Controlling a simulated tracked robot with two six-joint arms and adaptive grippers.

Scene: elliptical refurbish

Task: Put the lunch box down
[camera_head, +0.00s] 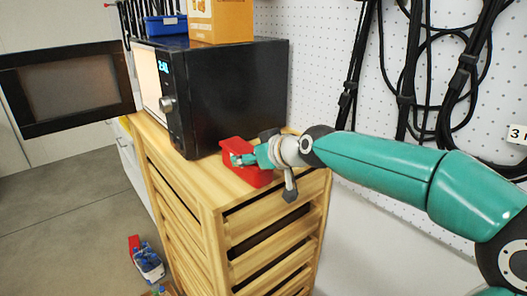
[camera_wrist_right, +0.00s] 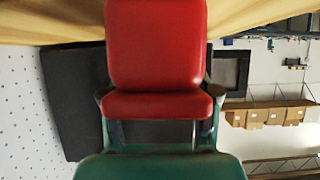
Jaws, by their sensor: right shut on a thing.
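The red lunch box (camera_head: 252,176) is at the front right part of the wooden cabinet top (camera_head: 205,190), beside the black microwave (camera_head: 235,90). It appears to rest on the wood or just over it; I cannot tell if there is a small gap. My right gripper (camera_head: 244,158) reaches in from the right and is shut on the lunch box. In the right wrist view the red lunch box (camera_wrist_right: 157,50) sits between the two fingers, close to the wood surface. My left gripper is not in view.
The microwave's door (camera_head: 65,88) stands wide open to the left. A yellow box (camera_head: 222,20) and a blue bin (camera_head: 165,26) sit on the microwave. Black cables (camera_head: 405,90) hang on the white pegboard wall behind my right arm. Free wood lies left of the lunch box.

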